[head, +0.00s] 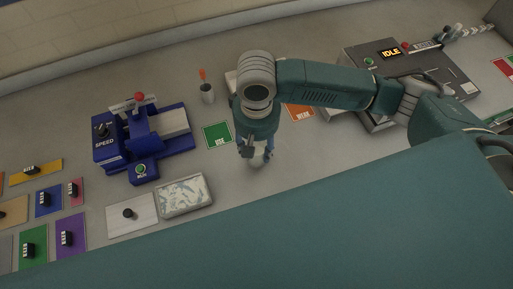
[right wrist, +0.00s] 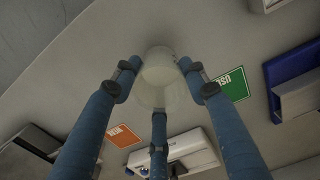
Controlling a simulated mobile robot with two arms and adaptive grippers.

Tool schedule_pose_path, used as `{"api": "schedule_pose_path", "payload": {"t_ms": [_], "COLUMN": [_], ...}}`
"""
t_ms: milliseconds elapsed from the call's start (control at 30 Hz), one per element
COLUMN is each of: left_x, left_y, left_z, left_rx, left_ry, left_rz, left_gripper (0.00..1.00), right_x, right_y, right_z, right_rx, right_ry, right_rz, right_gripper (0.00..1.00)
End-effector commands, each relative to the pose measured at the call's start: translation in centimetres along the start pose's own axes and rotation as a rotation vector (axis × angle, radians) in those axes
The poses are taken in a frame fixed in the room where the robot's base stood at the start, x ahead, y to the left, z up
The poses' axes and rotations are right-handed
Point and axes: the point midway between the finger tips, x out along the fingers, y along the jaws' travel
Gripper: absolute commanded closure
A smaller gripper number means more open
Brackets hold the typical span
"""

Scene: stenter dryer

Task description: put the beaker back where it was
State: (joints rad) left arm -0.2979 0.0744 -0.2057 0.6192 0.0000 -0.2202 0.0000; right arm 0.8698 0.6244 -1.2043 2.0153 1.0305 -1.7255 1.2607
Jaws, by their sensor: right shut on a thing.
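A translucent whitish beaker (right wrist: 158,80) sits between the three blue fingers of my right gripper (right wrist: 158,88) in the right wrist view. The fingers are shut on it. In the head view the right gripper (head: 256,150) points down over the grey table, just right of the green "USE" card (head: 216,135). Only a small pale part of the beaker (head: 258,162) shows there below the fingers. I cannot tell whether its base touches the table. My left gripper is not in view.
An orange card (head: 300,112) lies behind my right arm. A grey cup (head: 208,94), a blue "SPEED" machine (head: 107,150), a patterned tray (head: 208,206) and a white board with a knob (head: 145,212) stand to the left. A grey "IDLE" machine (head: 350,60) stands at right.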

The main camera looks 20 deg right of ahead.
Motion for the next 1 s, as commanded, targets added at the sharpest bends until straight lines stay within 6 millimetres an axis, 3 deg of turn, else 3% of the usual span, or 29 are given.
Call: {"api": "schedule_pose_path", "payload": {"t_ms": [167,533,567,633,1000], "left_x": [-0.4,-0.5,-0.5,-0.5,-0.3], "left_y": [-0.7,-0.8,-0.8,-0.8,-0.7], "left_z": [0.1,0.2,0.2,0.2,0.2], "left_rx": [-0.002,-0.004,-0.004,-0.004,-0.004], "left_ry": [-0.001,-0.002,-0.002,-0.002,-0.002], "left_rz": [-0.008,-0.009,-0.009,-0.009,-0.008], "left_gripper": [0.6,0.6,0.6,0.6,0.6], "right_x": [1.9,2.3,2.4,2.4,2.0], "right_y": [0.0,0.0,0.0,0.0,0.0], "right_z": [0.0,0.0,0.0,0.0,-0.1], "right_rx": [0.0,0.0,0.0,-0.001,-0.001], "right_ry": [-0.001,0.0,0.0,0.0,0.002], "right_rz": [0.001,-0.001,-0.001,-0.001,0.0], "right_gripper": [1.0,1.0,0.55,0.41,0.38]}}
